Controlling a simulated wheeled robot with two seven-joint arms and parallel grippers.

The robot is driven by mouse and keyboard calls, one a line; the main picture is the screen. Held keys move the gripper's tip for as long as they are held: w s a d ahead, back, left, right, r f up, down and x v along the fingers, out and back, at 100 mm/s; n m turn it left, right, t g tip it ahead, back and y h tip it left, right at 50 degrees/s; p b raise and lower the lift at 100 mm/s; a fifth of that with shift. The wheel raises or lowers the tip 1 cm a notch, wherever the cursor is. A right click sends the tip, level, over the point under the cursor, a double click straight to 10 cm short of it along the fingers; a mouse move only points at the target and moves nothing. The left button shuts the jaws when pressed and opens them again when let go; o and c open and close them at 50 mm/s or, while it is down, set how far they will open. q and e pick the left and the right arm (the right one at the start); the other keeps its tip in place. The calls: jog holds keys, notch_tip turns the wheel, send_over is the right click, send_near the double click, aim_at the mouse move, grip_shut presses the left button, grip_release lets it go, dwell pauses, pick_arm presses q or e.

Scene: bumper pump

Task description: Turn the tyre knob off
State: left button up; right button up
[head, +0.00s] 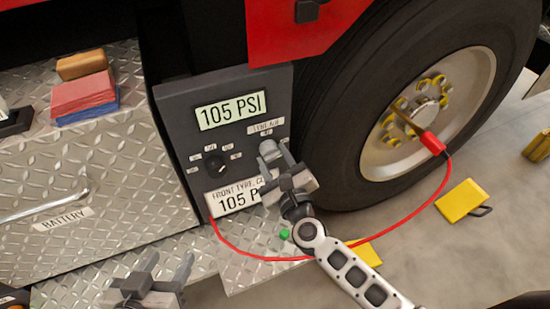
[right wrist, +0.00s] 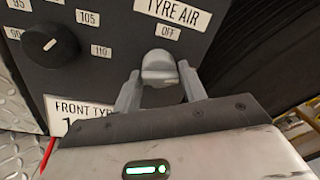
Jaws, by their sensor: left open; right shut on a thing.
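The grey tyre air knob (head: 267,147) is on the dark control panel (head: 175,112), below the "TYRE AIR" label, and also shows in the right wrist view (right wrist: 158,66). An "OFF" label (right wrist: 168,31) is just above it. My right gripper (right wrist: 160,88) has its two fingers shut on the knob, one on each side. In the head view my right gripper (head: 277,158) partly hides the knob and the lower display. My left gripper (head: 168,264) is open and empty at the bottom left, away from the panel.
A black dial (head: 214,164) sits left of the knob; the upper display (head: 231,110) reads 105 PSI. A red hose (head: 397,215) runs from the panel to the wheel (head: 428,115). Yellow blocks (head: 461,201) lie on the floor.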

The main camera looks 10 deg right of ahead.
jog(key=n, duration=0.5)
jog(key=shift+a+p, duration=0.1)
jog(key=shift+p, duration=0.2)
jog(key=n, duration=0.2)
jog(key=shift+n+y, duration=0.4)
jog(key=n+p, duration=0.1)
jog(key=n, duration=0.2)
jog(key=shift+n, duration=0.4)
pick_arm(q)
jog(key=shift+a+r+p, duration=0.15)
jog(key=shift+r+p, duration=0.6)
jog(key=shift+r, duration=0.15)
pick_arm(e)
jog(key=shift+f+n+y, duration=0.15)
jog(key=shift+n+y, duration=0.15)
jog(key=shift+n, duration=1.9)
jog(key=o, duration=0.9)
